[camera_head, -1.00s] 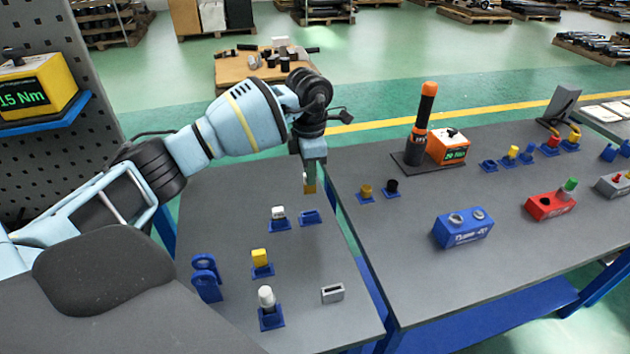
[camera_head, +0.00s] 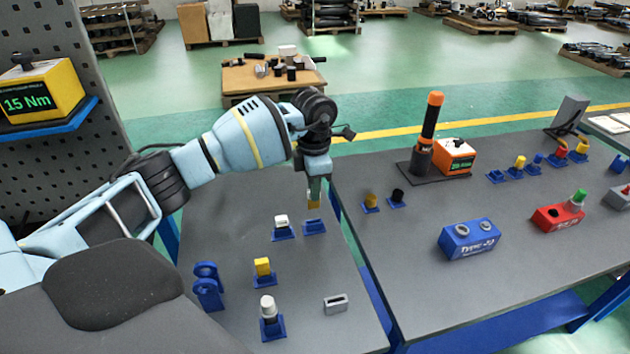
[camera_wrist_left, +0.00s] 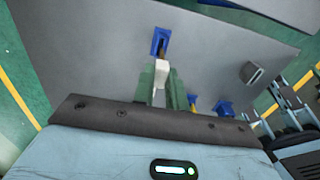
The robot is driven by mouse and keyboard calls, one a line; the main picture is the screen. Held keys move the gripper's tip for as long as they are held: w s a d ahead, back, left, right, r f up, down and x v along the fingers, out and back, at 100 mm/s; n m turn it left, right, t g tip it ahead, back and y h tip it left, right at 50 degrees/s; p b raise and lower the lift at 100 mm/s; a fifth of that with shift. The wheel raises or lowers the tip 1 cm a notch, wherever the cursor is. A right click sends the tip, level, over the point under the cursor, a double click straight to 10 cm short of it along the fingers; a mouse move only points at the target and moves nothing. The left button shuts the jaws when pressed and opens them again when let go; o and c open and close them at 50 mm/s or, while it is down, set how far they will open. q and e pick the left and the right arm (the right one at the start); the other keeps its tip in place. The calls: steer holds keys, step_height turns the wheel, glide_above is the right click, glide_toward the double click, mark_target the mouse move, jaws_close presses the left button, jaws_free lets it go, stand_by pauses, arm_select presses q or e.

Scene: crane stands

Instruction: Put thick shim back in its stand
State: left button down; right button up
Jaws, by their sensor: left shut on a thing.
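I cannot tell whether that end touches the stand. My right gripper is out of view.
A white-topped piece in a blue stand (camera_head: 282,234) is close to the left of the shim. Nearer are a yellow piece (camera_head: 262,266), a white cylinder (camera_head: 267,306), a grey slotted block (camera_head: 336,304) and a blue bracket (camera_head: 208,287). Bare tabletop lies between them.

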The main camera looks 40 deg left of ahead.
mark_target(314, 208)
arm_select(q)
step_height(314, 208, down, 3)
steer(key=shift+r+b, duration=0.2)
steer(key=shift+b, duration=0.15)
steer(key=shift+f, duration=0.45)
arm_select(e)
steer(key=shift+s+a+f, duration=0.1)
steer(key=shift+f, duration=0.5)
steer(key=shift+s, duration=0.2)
arm_select(q)
steer(key=shift+f, duration=0.15)
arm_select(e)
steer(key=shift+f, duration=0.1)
arm_select(q)
steer(key=shift+f+b, duration=0.3)
steer(key=shift+f, duration=0.15)
steer(key=shift+f+b, duration=0.35)
steer(key=shift+f, duration=0.75)
steer(key=c, duration=1.3)
jaws_free()
steer(key=shift+c, duration=0.2)
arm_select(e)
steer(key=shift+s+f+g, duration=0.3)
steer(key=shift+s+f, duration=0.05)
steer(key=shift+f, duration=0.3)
arm_select(q)
steer(key=shift+r, duration=0.15)
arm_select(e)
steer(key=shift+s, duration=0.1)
